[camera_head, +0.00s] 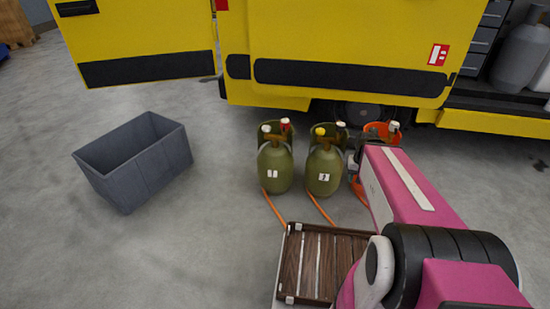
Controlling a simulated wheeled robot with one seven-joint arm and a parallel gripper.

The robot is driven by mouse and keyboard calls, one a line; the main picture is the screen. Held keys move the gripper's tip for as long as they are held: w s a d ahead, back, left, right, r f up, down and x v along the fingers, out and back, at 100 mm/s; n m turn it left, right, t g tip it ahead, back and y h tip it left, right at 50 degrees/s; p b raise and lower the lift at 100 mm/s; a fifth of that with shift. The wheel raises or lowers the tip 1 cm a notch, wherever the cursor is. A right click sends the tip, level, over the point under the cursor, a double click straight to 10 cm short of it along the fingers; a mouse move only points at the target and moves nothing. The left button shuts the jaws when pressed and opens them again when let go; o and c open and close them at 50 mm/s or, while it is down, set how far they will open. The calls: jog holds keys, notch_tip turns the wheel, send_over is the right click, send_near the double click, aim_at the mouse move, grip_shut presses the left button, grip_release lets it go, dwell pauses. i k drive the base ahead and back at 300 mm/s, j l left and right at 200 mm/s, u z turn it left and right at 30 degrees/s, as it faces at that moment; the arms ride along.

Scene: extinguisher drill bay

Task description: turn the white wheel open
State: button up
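An orange cylinder (377,132) at the right also shows a white top piece (393,126). I cannot tell which white piece is the wheel. My pink arm covers much of the orange cylinder. My gripper is not visible.
A grey open bin (135,158) stands at left. A slatted wooden platform (290,265) lies in front of the cylinders, partly behind my arm. Orange hoses (274,208) run from the cylinders towards it. The yellow vehicle (345,45) closes off the back. The left foreground floor is clear.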

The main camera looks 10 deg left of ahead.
aim_at(266, 128)
jog(key=i+j, duration=0.4)
jog(key=j, duration=0.15)
jog(key=i+j, duration=0.45)
jog(key=j+u, duration=0.05)
jog(key=j, duration=0.1)
